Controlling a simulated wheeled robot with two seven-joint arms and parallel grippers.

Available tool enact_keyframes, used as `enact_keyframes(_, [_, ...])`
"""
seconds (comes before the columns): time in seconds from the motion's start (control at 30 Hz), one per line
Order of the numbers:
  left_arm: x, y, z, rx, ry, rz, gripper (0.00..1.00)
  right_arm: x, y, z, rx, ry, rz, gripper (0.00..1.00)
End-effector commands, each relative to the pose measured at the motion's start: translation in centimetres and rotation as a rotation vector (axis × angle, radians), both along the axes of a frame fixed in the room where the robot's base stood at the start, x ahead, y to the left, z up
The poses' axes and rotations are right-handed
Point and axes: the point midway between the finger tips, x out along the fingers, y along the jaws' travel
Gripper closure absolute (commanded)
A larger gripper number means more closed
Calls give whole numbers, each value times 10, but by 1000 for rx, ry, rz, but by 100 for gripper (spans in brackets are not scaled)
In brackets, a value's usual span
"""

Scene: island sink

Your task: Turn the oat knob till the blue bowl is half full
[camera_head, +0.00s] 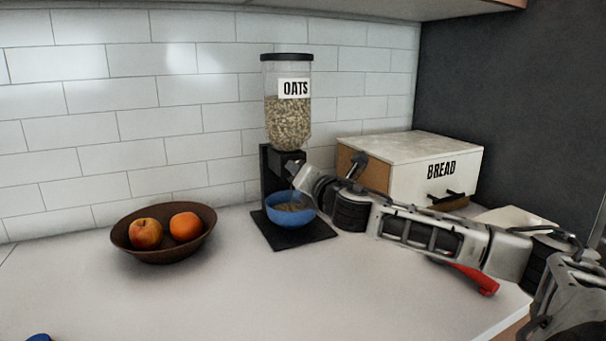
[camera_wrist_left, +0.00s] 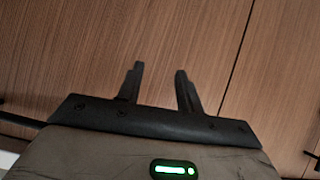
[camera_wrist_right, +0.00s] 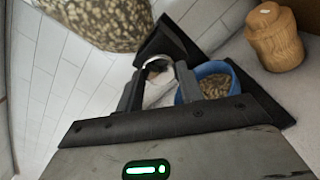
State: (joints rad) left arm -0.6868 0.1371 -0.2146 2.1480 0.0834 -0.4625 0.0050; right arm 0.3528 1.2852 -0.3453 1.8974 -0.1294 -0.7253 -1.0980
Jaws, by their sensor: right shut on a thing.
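The oat dispenser (camera_head: 288,120) stands against the tiled wall, its clear jar mostly filled with oats. The blue bowl (camera_head: 292,217) sits upright on the dispenser's dark base under the spout. Oats cover its inside below the rim, also in the right wrist view (camera_wrist_right: 230,72); their exact depth is hard to judge. My right gripper (camera_head: 300,178) reaches in from the right and is shut on the oat knob (camera_wrist_right: 158,88), a pale metallic part between its fingers. The fingertips and knob are partly hidden in the head view. My left gripper (camera_wrist_left: 160,80) is open and empty before wood panels.
A brown bowl (camera_head: 128,243) with two fruits stands left of the dispenser. A bread box (camera_head: 435,185) stands behind my right arm. A red object (camera_head: 480,282) lies partly under that arm. A wooden jar (camera_wrist_right: 275,38) shows in the right wrist view. The front-left counter is mostly clear.

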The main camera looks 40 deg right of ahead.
Motion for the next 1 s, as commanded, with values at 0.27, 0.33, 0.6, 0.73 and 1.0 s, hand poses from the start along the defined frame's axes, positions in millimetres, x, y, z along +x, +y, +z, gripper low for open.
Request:
enact_keyframes(0.27, [2, 0, 3, 0, -7, 0, 64, 0, 0, 0, 41, -13, 0, 86])
enact_keyframes(0.33, [2, 0, 4, -1, -9, 0, 64, 0, 0, 0, 43, -14, 0, 86])
enact_keyframes(0.6, [3, 0, 4, -1, -10, 0, 64, 0, 0, 0, 42, -13, 0, 86])
enact_keyframes(0.73, [3, 0, 4, -1, -10, 0, 64, 0, 0, 0, 41, -13, 0, 41])
enact_keyframes(1.0, [2, 0, 3, -1, -9, 0, 64, -1, 0, 0, 40, -13, 0, 41])
